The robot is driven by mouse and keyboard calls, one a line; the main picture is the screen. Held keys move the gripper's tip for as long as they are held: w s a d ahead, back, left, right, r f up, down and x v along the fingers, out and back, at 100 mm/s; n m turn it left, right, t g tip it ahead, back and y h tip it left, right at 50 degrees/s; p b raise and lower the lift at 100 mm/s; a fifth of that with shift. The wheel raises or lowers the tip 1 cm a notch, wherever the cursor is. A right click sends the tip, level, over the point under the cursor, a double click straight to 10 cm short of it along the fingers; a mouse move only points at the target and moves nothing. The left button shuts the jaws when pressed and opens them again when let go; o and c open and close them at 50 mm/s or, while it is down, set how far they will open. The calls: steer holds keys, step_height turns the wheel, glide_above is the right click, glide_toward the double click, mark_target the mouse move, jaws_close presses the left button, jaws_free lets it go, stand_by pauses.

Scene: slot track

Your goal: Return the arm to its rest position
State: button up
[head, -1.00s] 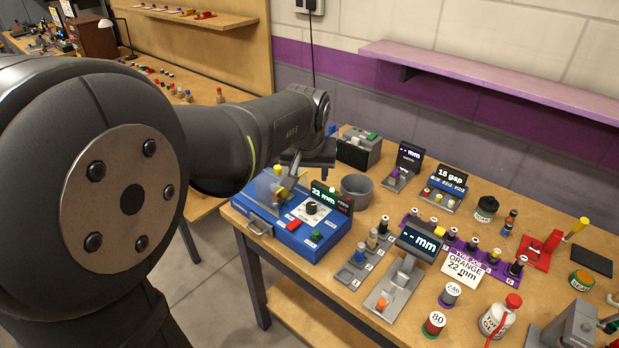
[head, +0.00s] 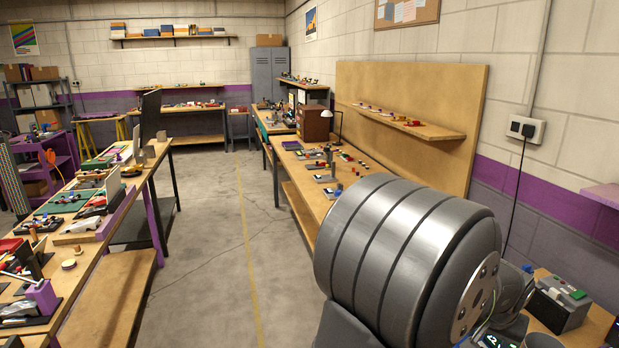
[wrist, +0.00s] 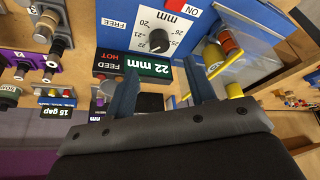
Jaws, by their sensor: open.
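In the wrist view, my gripper (wrist: 162,64) is open, its two blue-grey fingers well apart with nothing held between them. It hangs over the bench close to the blue box (wrist: 258,20) with a white dial plate. The display reading "22 mm" and "FEED HOT" (wrist: 148,66) shows between and beyond the fingers. A clear guard with a yellow cylinder (wrist: 235,90) is beside the right finger. In the head view, my arm's large grey joint fills the lower right and hides most of the work bench. My gripper is not seen there.
In the wrist view, a "15 gap" display (wrist: 57,112) and pegs on a purple rack stand at left. In the head view, a grey box (head: 560,302) stands on the bench at lower right. A long bench (head: 110,262) runs along the left, with clear floor (head: 215,250) between.

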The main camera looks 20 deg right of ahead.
steer(key=x, duration=0.7)
steer(key=shift+w+d+f, duration=0.1)
steer(key=shift+d+f, duration=0.05)
steer(key=shift+f, duration=0.15)
steer(key=v, duration=1.8)
steer(key=x, duration=1.7)
steer(key=shift+d+f, duration=0.1)
steer(key=shift+f, duration=0.3)
steer(key=shift+w+d+f, duration=0.1)
steer(key=shift+d, duration=0.05)
steer(key=shift+n+t+y, duration=0.4)
steer(key=shift+n+t, duration=0.1)
steer(key=shift+n, duration=1.1)
steer(key=v, duration=1.7)
steer(key=shift+a+m, duration=0.3)
steer(key=shift+m, duration=0.1)
steer(key=shift+w, duration=0.1)
